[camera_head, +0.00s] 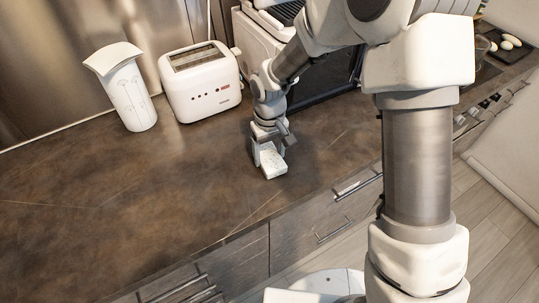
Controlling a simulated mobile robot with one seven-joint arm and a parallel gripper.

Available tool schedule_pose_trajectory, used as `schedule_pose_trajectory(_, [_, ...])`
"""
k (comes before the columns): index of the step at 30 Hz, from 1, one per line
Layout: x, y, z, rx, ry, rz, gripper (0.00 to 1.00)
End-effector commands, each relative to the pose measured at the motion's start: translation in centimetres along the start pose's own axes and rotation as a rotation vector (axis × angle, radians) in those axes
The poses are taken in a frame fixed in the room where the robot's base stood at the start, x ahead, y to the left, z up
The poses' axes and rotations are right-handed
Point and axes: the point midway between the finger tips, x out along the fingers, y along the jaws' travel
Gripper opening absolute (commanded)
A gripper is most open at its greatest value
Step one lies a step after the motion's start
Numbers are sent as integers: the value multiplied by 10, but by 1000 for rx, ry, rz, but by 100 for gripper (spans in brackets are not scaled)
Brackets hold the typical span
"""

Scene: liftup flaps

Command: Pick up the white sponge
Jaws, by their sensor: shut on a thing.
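The white sponge (272,164) is a small pale block at the brown countertop, left of the counter's front edge by the drawers. My gripper (268,147) points down over it and is shut on its upper part. The fingers hide part of the sponge. I cannot tell whether its underside touches the counter or is slightly above it.
A white appliance (262,45) stands behind my arm. Drawers with handles (358,183) lie below the counter edge. The left countertop (100,195) is clear.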

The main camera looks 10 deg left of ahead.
Motion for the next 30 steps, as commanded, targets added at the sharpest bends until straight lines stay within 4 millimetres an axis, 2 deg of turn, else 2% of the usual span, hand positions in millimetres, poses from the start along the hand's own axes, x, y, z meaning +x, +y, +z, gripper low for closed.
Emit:
schedule_pose_trajectory(4, [-17, 0, -1, 1, 4, 0, 22])
schedule_pose_trajectory(7, [-39, 1, -2, 2, 7, 2, 22])
schedule_pose_trajectory(15, [-70, 17, 51, 4, 3, 2, 22])
schedule_pose_trajectory(21, [-90, 27, 83, 3, 2, 2, 22])
schedule_pose_trajectory(30, [-104, 35, 108, 2, 1, 0, 22])
